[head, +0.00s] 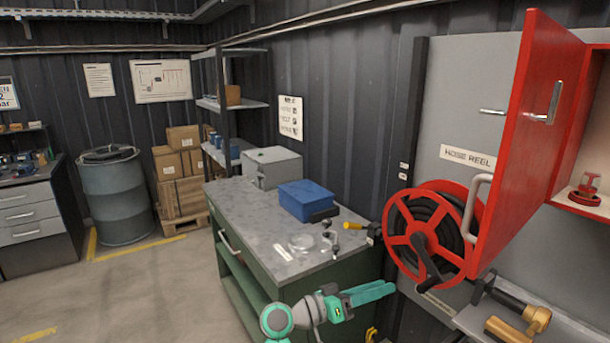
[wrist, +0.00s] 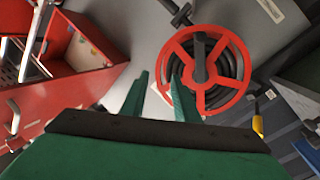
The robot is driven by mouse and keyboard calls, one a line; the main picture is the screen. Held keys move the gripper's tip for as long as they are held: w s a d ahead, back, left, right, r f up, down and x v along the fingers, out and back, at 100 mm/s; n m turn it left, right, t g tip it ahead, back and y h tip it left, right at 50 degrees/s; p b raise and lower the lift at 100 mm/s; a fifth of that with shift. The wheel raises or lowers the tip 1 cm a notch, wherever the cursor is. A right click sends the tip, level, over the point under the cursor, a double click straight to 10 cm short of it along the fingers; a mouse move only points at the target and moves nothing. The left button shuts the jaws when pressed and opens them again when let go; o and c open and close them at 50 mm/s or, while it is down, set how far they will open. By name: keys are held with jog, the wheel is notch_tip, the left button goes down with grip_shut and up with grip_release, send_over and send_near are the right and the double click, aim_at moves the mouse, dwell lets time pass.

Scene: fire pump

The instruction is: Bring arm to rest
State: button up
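My gripper (head: 388,289) is green and stands in front of the workbench's right end, below the hose reel. In the wrist view my gripper (wrist: 158,84) shows two green fingers apart, with nothing between them. It is open and empty. The red hose reel (head: 432,235) with black hose is on the wall ahead; it also shows in the wrist view (wrist: 210,65). I see no contact between the fingers and the reel. My arm's lower links are mostly out of the head view.
The red cabinet door (head: 520,130) stands open beside the reel. A workbench (head: 262,238) holds a blue box (head: 305,200), a grey box (head: 272,167) and small tools. A shelf (head: 530,318) at lower right bears a brass nozzle (head: 520,308). Floor (head: 150,285) at left is clear.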

jog(key=s+a+f+n+t+y, duration=0.2)
jog(key=f+n+t+y, duration=0.1)
jog(key=f, duration=0.7)
jog(key=s+a+f+n+t+y, duration=0.1)
jog(key=s+f+n+t+y, duration=0.15)
jog(key=f, duration=0.65)
jog(key=s+a+f+n+t+y, duration=0.1)
jog(key=s+a+f+n+y, duration=0.15)
jog(key=s+f, duration=0.4)
jog(key=s+a+f+n+t+y, duration=0.1)
jog(key=s+a+f+n+y, duration=0.1)
jog(key=s+a+f+y, duration=0.55)
jog(key=s+a+f, duration=0.1)
jog(key=s, duration=0.6)
jog(key=s+a+f+y, duration=0.1)
jog(key=s+a+f, duration=0.1)
jog(key=s, duration=0.5)
jog(key=s+a+r+m+t+y, duration=0.1)
jog(key=s+r+m+t, duration=0.1)
jog(key=s+r, duration=1)
jog(key=v, duration=0.4)
jog(key=shift+s+a+f, duration=0.15)
jog(key=shift+s+a, duration=0.15)
